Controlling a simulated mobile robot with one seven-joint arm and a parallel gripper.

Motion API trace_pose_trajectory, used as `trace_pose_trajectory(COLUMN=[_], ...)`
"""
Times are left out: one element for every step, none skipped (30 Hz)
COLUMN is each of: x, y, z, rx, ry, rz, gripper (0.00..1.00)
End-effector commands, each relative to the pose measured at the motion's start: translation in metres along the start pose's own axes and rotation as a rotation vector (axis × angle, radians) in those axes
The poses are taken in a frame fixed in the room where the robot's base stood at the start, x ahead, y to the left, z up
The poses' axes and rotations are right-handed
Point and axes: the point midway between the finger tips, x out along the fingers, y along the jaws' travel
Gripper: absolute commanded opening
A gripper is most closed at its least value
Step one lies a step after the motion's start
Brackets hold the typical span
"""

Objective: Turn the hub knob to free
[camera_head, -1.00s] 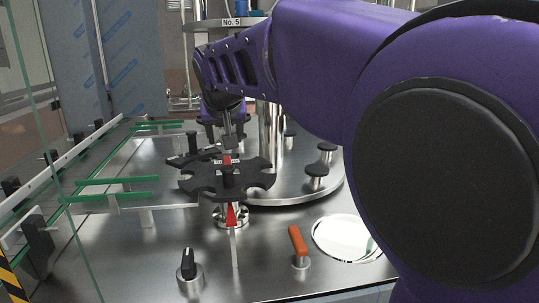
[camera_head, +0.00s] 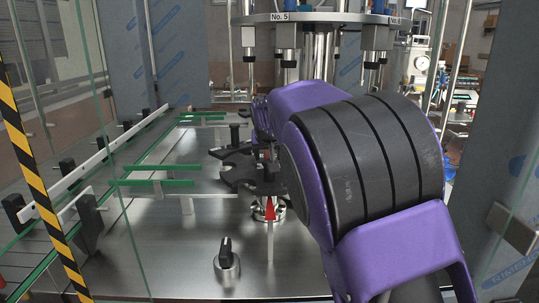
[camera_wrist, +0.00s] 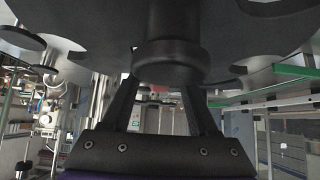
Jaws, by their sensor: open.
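The black star wheel (camera_head: 238,172) sits above the steel deck on a hub, its right part hidden behind my arm. A red pointer (camera_head: 270,209) shows below the wheel. In the head view my gripper and the top of the hub are hidden by my arm. In the wrist view, a round black knob-like piece (camera_wrist: 168,55) hangs at top centre, below the dark wheel. My gripper (camera_wrist: 162,88) is open, one finger to each side of this piece. I cannot tell whether the fingers touch it, nor read the knob's setting.
A black-handled knob (camera_head: 226,254) stands on the deck (camera_head: 190,240) at front. Green-edged guide rails (camera_head: 158,183) and a clear panel are at left. A round head (camera_head: 325,18) with hanging nozzles is above.

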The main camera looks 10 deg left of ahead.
Motion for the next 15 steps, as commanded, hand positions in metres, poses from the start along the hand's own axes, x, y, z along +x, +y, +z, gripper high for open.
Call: trace_pose_trajectory(x=[0.0,0.0,-0.0001,-0.0002,-0.0002,-0.0003,-0.0003,-0.0003,-0.0004,-0.0004,-0.0004,-0.0004,-0.0004,-0.0004,-0.0005], y=[-0.0001,-0.0001,0.0,-0.0001,-0.0001,-0.0001,0.0,0.0,-0.0001,0.0,0.0,0.0,0.0,0.0,0.0], z=[-0.0001,-0.0001,-0.0002,-0.0002,-0.0002,-0.0002,-0.0002,-0.0002,-0.0002,-0.0002,-0.0002,-0.0002,-0.0002,-0.0002,-0.0002], rx=[0.0,0.0,0.0,0.0,0.0,0.0,0.0,0.0,0.0,0.0,0.0,0.0,0.0,0.0,0.0], ry=[0.0,0.0,0.0,0.0,0.0,0.0,0.0,0.0,0.0,0.0,0.0,0.0,0.0,0.0,0.0], rz=[0.0,0.0,0.0,0.0,0.0,0.0,0.0,0.0,0.0,0.0,0.0,0.0,0.0,0.0,0.0], gripper=[0.6,0.6,0.6,0.6,0.58,0.51,0.46,0.4,0.33,0.28,0.22,0.15,0.1,0.04,0.0])
